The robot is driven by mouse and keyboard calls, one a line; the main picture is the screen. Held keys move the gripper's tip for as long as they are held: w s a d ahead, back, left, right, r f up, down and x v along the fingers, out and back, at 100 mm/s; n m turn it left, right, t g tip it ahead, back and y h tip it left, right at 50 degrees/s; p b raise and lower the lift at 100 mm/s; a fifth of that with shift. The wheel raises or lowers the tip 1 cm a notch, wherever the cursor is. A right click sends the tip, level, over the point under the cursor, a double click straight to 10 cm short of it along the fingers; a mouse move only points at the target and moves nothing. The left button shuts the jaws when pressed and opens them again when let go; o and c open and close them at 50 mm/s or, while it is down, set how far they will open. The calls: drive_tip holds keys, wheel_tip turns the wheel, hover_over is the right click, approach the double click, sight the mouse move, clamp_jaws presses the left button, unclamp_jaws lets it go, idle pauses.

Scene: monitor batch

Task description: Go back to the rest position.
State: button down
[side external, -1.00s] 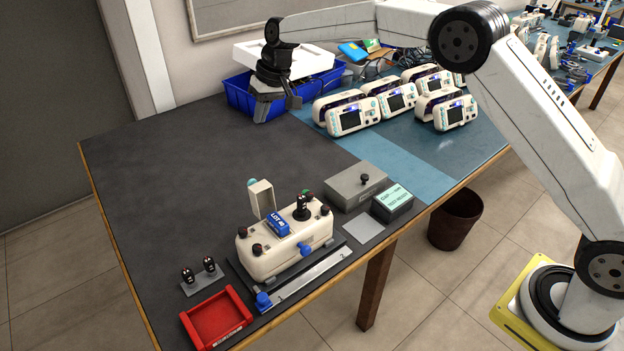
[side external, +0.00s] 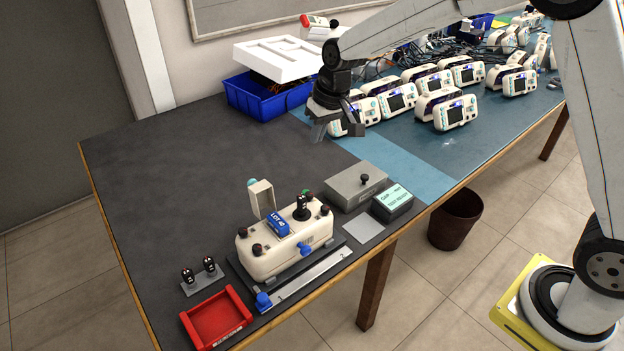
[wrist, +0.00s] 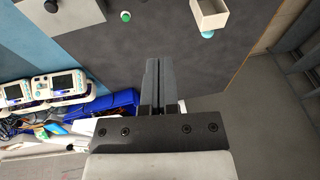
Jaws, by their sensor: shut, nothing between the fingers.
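My gripper (side external: 318,132) hangs in the air over the back of the table, in front of the row of white monitors. In the wrist view its two fingers (wrist: 153,82) lie together with nothing between them. It touches nothing that I can see. The arm reaches across from the right of the side view.
White monitors (side external: 456,113) stand on the blue mat (side external: 420,148). A blue bin (side external: 255,100) with a white foam piece (side external: 280,56) is at the back. A cream fixture (side external: 280,245), grey box (side external: 356,188) and red tray (side external: 215,318) are in front. The dark table top (side external: 180,170) is clear at left.

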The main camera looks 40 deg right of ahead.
drive_tip(key=s+d+f, duration=0.2)
drive_tip(key=s, duration=0.9)
drive_tip(key=s+d+f+h, duration=0.1)
drive_tip(key=s+d+f, duration=0.2)
drive_tip(key=s, duration=0.9)
drive_tip(key=shift+d+f, duration=0.2)
